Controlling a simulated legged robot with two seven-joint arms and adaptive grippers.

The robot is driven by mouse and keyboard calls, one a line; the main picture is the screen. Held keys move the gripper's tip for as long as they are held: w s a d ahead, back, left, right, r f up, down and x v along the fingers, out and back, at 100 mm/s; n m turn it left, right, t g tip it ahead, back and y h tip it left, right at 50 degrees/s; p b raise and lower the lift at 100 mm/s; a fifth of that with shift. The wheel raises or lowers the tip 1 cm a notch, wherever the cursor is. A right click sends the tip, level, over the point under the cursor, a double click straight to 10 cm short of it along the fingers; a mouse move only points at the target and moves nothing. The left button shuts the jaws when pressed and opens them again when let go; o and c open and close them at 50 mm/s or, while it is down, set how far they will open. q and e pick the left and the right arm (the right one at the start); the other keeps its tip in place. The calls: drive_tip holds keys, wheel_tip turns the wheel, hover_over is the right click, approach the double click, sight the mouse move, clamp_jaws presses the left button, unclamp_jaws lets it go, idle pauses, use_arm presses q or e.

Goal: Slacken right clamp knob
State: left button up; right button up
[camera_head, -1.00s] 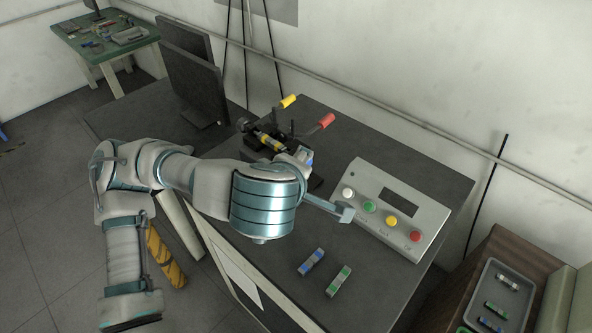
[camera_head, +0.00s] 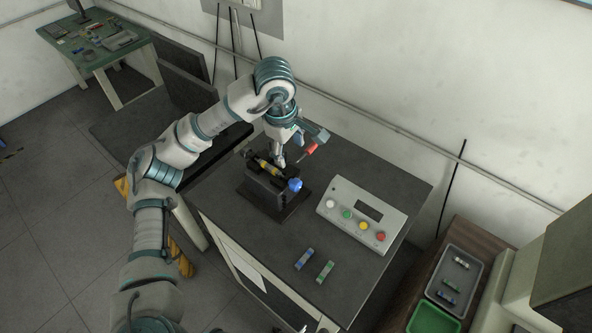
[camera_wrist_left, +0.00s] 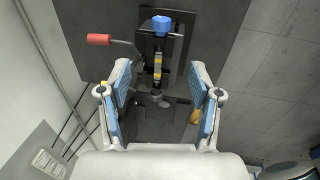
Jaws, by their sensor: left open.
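The dark tensile fixture (camera_head: 268,196) stands on the grey workbench. Its blue clamp knob (camera_head: 295,184) is at the right end; the knob also shows at the top of the left wrist view (camera_wrist_left: 162,24). A yellow-banded specimen (camera_head: 263,165) lies along the fixture, and it also shows in the wrist view (camera_wrist_left: 157,68). A red-gripped lever (camera_head: 312,149) sticks out behind. My left gripper (camera_head: 299,147) is open above the back of the fixture, apart from the blue knob. In the wrist view, nothing is held between its fingers (camera_wrist_left: 160,82). My right gripper is not in view.
A control box (camera_head: 362,214) with coloured buttons stands right of the fixture. A grey tray (camera_head: 475,268) and a green tray (camera_head: 434,318) are at the right. A monitor stands behind left.

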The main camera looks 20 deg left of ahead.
sight(296, 182)
use_arm(q)
drive_tip(key=w+f, duration=0.1)
drive_tip(key=f, duration=0.4)
drive_tip(key=f+p, duration=0.1)
drive_tip(key=f, duration=0.5)
drive_tip(key=w+d+f+p, duration=0.1)
drive_tip(key=f, duration=0.5)
drive_tip(key=shift+w+f, duration=0.1)
drive_tip(key=shift+w, duration=0.25)
